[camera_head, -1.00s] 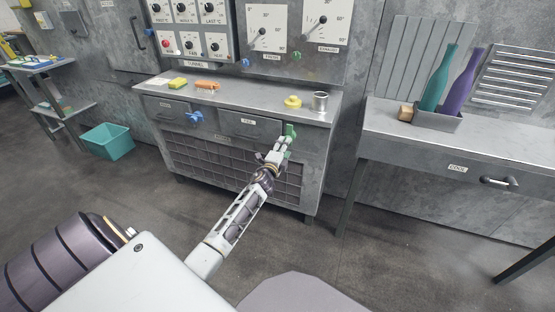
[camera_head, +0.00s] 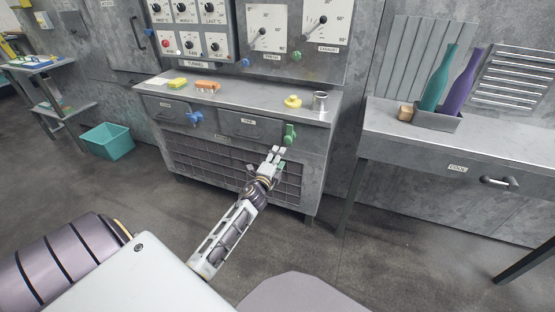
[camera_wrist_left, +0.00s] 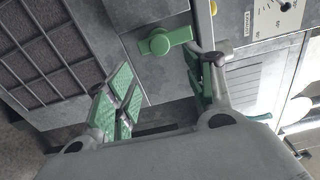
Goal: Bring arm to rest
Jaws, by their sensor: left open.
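My left gripper (camera_head: 276,158) is in front of the grey cabinet (camera_head: 230,170), below and a little left of the green handle (camera_head: 290,134). It is open and empty, with its green-padded fingers apart in the left wrist view (camera_wrist_left: 160,95). The green handle also shows in the left wrist view (camera_wrist_left: 166,40), beyond the fingertips and apart from them. In the head view it stands upright on the cabinet front. My right gripper is in neither view.
A blue handle (camera_head: 195,119) is on the cabinet's left drawer. A yellow object (camera_head: 293,102) and a metal cup (camera_head: 320,101) stand on the cabinet top. A side table (camera_head: 385,145) carries a teal bottle (camera_head: 438,82) and a purple bottle (camera_head: 463,84). Open floor lies around a teal bin (camera_head: 107,141).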

